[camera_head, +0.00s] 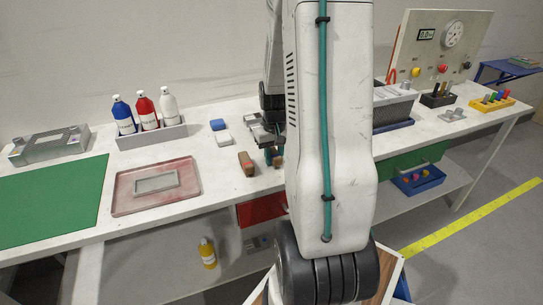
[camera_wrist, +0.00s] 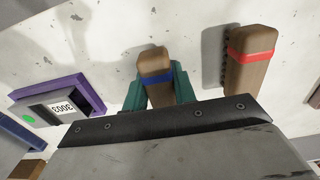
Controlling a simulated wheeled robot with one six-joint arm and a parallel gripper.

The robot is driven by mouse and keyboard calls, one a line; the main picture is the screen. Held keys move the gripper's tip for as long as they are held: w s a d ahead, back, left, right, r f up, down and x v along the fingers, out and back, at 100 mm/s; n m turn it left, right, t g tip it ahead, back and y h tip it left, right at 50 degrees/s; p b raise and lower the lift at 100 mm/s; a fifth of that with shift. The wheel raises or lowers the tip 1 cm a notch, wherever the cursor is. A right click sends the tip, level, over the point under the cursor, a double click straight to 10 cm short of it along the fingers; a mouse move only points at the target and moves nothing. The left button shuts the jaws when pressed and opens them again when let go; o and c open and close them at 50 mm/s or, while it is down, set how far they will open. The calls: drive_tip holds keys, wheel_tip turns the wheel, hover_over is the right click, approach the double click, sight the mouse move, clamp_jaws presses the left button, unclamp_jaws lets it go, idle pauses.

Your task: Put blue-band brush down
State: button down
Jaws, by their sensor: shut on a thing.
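The blue-band brush (camera_wrist: 154,62) has a brown wooden body with a blue band. It stands between the teal fingers of my gripper (camera_wrist: 158,88), which is shut on it. In the head view my gripper (camera_head: 271,154) is low over the white bench, and the blue-band brush (camera_head: 277,160) shows partly behind my arm. I cannot tell whether the brush touches the bench. The red-band brush (camera_wrist: 250,58) is to its right in the wrist view, apart from it. In the head view the red-band brush (camera_head: 246,164) sits on the bench left of my gripper.
A purple-framed part with a label (camera_wrist: 62,103) lies left of my gripper in the wrist view. On the bench (camera_head: 222,178) are a blue-and-white block (camera_head: 220,132), a reddish tray (camera_head: 125,200) and a bottle rack (camera_head: 151,137). My arm hides the bench to the right.

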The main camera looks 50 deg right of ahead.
sight(274, 152)
drive_tip(key=shift+s+a+f, duration=0.15)
drive_tip(key=shift+s+f, duration=0.05)
drive_tip(key=shift+f, duration=0.3)
drive_tip(key=c, duration=1.2)
unclamp_jaws()
drive_tip(key=shift+a+f, duration=0.1)
drive_tip(key=shift+r, duration=0.45)
drive_tip(key=shift+o, duration=0.4)
wheel_tip(274, 152, up, 12)
drive_tip(key=shift+w+d, duration=0.2)
drive_tip(key=shift+d, duration=0.05)
drive_tip(key=s+a+r+n, duration=0.15)
drive_tip(key=a+r, duration=0.25)
drive_tip(key=a, duration=0.4)
drive_tip(key=a+r+n, duration=0.2)
drive_tip(key=a+r, duration=0.2)
drive_tip(key=a, duration=0.5)
drive_tip(key=s+a+r+n+t, duration=0.1)
drive_tip(key=s+a+r+n, duration=0.1)
drive_tip(key=s+a, duration=0.8)
drive_tip(key=a+n, duration=0.1)
drive_tip(key=a, duration=0.2)
drive_tip(key=shift+s, duration=0.3)
